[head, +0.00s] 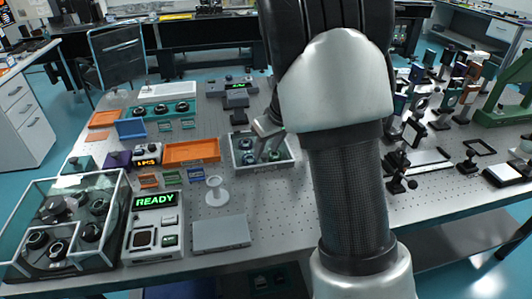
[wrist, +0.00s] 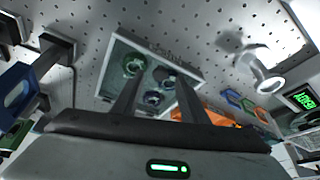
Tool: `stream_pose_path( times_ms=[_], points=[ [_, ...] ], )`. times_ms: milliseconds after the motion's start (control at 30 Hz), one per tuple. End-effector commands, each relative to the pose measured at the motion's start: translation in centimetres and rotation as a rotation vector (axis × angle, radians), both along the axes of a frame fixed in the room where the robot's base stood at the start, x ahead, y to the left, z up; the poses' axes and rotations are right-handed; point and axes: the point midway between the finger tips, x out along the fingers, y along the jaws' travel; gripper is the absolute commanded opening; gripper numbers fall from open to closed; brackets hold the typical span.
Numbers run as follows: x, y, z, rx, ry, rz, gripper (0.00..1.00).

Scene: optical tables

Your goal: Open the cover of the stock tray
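A pale-rimmed tray (head: 291,163) with several round dark and green-ringed mounts stands mid-table under my gripper. It also shows in the wrist view (wrist: 108,72), ahead of the fingers. A clear-walled box (head: 122,196) with dark round mounts stands at the front left. No readable label tells which is the stock tray, and I cannot tell whether a clear cover lies over the mid-table tray. My gripper (head: 266,140) is over that tray, partly hidden by my arm. In the wrist view its two fingers (wrist: 157,84) are apart, with nothing seen held between them.
A device reading READY (head: 155,222), a flat grey plate (head: 221,234) and a white pedestal (head: 216,191) stand left of the tray. An orange tray (head: 192,152) is close by on its left. Optics posts (head: 398,172) crowd the right. My arm hides the table's middle.

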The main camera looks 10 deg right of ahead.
Motion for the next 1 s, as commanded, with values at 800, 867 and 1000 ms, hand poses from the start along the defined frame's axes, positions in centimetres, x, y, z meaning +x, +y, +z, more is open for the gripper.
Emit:
stream_pose_path(
  times_ms=[800, 867, 1000],
  points=[
    [0.58, 0.23, -1.5, 0.0, 0.0, 0.0, 0.0],
    [0.58, 0.22, -1.47, 0.0, 0.0, 0.0, 0.0],
    [0.74, 0.22, -1.1, -0.001, 0.01, 0.0, 0.0]
  ],
)
